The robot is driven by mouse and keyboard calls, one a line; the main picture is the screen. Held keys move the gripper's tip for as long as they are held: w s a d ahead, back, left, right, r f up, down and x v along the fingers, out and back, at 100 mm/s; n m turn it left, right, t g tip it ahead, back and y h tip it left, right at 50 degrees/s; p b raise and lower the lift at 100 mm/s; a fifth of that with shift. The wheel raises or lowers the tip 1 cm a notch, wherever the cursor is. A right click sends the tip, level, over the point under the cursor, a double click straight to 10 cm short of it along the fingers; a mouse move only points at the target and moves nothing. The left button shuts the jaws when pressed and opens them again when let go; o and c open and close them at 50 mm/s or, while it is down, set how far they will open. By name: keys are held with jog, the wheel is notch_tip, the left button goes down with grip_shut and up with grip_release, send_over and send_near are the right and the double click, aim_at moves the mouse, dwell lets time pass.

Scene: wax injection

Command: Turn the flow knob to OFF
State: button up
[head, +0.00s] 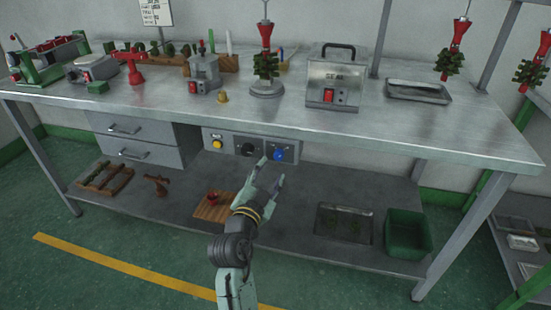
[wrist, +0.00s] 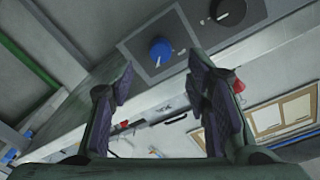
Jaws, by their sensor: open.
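A control panel (head: 228,147) under the table's front edge carries a blue knob (head: 279,155) at its right end and a black knob (head: 249,150) to the left of it. No readable label tells which one is the flow knob. In the wrist view, the blue knob (wrist: 160,50) sits on a dark square plate with a white mark beside it, and the black knob (wrist: 228,11) is at the upper right. My gripper (head: 273,169) is open and empty, close to the blue knob. In the wrist view, the gripper (wrist: 162,72) has its fingers spread on either side below the blue knob, apart from it.
A yellow button (head: 217,143) is at the panel's left end, beside grey drawers (head: 127,140). The steel tabletop (head: 370,127) overhangs the panel. Below, a shelf (head: 290,222) holds a wooden board (head: 214,211), a dark tray (head: 343,224) and a green bin (head: 407,232).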

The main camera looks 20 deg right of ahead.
aim_at(277, 158)
jog(key=p+x, duration=0.1)
jog(key=x, duration=0.5)
jog(key=shift+w, duration=0.15)
grip_shut()
dwell(0.4)
